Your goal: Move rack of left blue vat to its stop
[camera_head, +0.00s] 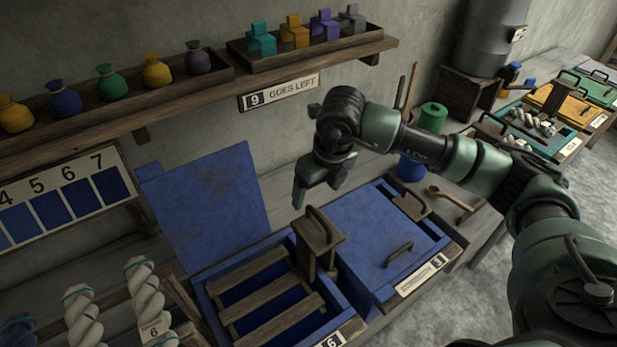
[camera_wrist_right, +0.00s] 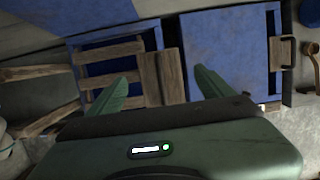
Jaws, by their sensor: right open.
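The left blue vat (camera_head: 211,309), labelled 6, stands open with its blue lid (camera_head: 205,205) tilted up behind it. Its wooden slatted rack (camera_head: 262,275) lies across the opening, above dark blue liquid. A wooden block with a curved handle (camera_head: 318,240) stands upright at the rack's right side. My right gripper (camera_head: 316,193) is open and empty, above and behind this handle, apart from it in the head view. In the right wrist view, the wooden block (camera_wrist_right: 163,76) shows between the two green fingers. My left gripper is not in view.
A closed blue vat (camera_head: 375,240) labelled 3 stands directly right, with handles on top. Skeins (camera_head: 142,285) hang at the lower left. A shelf (camera_head: 130,112) with sacks and coloured blocks runs above. A spoon (camera_head: 450,198) lies farther right.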

